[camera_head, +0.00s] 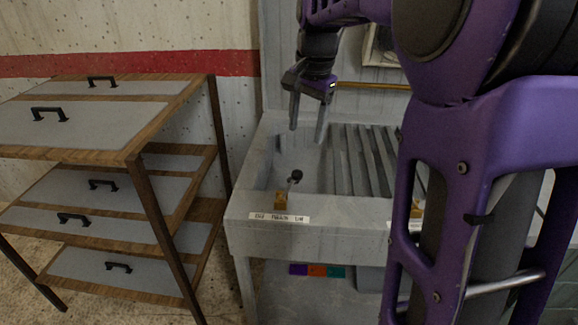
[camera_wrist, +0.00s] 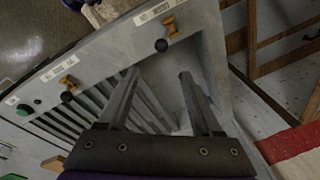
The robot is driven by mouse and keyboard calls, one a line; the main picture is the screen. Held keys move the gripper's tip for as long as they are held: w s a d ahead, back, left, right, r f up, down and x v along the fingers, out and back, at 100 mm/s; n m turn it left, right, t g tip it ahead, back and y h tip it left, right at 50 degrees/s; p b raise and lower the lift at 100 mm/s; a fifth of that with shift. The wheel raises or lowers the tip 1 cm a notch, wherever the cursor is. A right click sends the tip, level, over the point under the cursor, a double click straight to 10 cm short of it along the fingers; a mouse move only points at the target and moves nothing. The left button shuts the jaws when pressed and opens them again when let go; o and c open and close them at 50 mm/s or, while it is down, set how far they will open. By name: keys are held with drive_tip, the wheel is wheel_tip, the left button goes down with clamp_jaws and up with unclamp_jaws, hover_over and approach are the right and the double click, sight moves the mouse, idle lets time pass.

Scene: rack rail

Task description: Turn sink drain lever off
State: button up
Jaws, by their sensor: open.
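A grey sink unit (camera_head: 330,215) has a basin at its left and a ribbed drainboard at its right. A lever (camera_head: 295,178) with a black knob and brass base stands on the front rim by the basin, above a white label. It also shows in the wrist view (camera_wrist: 161,45). A second similar lever (camera_wrist: 66,97) is by the ribs, mostly hidden behind my arm in the head view. The label print is too blurred to tell which lever is the drain's. My gripper (camera_head: 306,134) is open and empty, fingers downward above the basin, apart from both levers.
A wood-and-grey drawer rack (camera_head: 80,120) with black handles stands left of the sink, close to its side. Coloured squares (camera_head: 317,271) sit below the sink's front. A wall with a red stripe (camera_head: 150,63) is behind.

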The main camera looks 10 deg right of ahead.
sight(290, 187)
drive_tip(key=shift+y, duration=0.4)
drive_tip(key=f+b, duration=0.1)
drive_tip(key=f, duration=0.4)
drive_tip(key=w+a+f+b, duration=0.1)
drive_tip(key=f, duration=0.5)
drive_tip(key=w+f+b, duration=0.1)
drive_tip(key=f, duration=0.5)
drive_tip(key=shift+w+a+f, duration=0.2)
drive_tip(key=shift+a+f, duration=0.05)
drive_tip(key=shift+a, duration=0.05)
clamp_jaws()
idle(0.5)
